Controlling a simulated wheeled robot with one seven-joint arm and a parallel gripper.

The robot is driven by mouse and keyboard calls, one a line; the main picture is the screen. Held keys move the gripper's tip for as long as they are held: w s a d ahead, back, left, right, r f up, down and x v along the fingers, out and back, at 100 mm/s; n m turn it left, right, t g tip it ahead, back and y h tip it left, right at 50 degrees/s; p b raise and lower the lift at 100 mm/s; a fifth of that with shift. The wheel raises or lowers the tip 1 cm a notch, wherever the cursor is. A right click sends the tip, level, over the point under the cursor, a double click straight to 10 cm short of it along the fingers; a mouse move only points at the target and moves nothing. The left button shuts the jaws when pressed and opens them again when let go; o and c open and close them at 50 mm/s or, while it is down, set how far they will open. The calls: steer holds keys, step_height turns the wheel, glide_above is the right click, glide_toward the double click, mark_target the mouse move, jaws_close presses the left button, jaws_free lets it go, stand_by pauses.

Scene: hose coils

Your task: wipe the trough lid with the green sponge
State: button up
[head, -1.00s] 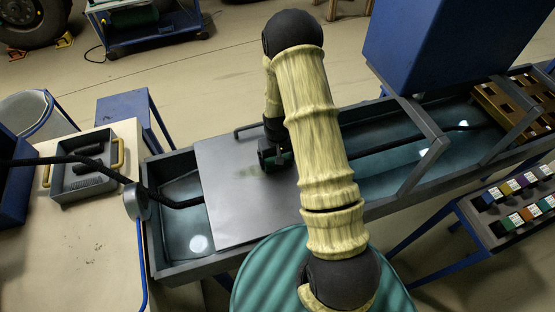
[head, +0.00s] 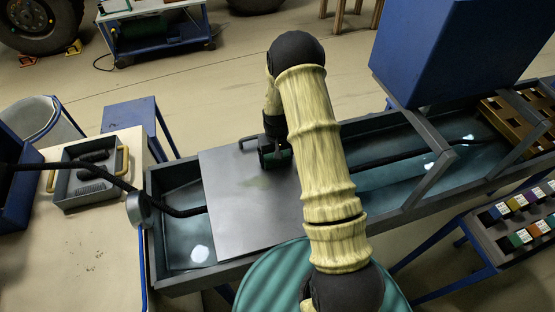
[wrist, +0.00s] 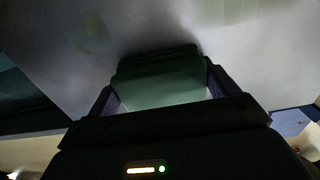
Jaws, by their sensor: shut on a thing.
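The trough lid (head: 235,215) is a flat grey plate lying across the left part of the trough. It carries a faint greenish smear (head: 257,182), which also shows as a dim patch in the wrist view (wrist: 92,36). My gripper (head: 276,156) is at the lid's far edge, just right of its handle (head: 249,143). It is shut on the green sponge (wrist: 160,85), which sits between both fingers in the wrist view. The sponge is close to the lid; I cannot tell whether it touches. My arm hides the lid's right side.
The long trough (head: 385,185) holds water and a dark hose. A tray (head: 75,190) with dark rolls sits on the left table. A green drum (head: 275,280) stands in front.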

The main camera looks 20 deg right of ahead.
mark_target(288, 156)
steer(key=shift+s+d, duration=0.45)
steer(key=shift+d, duration=0.45)
steer(key=shift+s+d, duration=0.45)
steer(key=shift+d, duration=0.4)
steer(key=shift+s+d, duration=0.45)
steer(key=shift+d, duration=0.4)
steer(key=shift+s+d, duration=0.4)
steer(key=shift+d, duration=0.45)
steer(key=shift+s, duration=2.7)
steer(key=shift+w, duration=0.1)
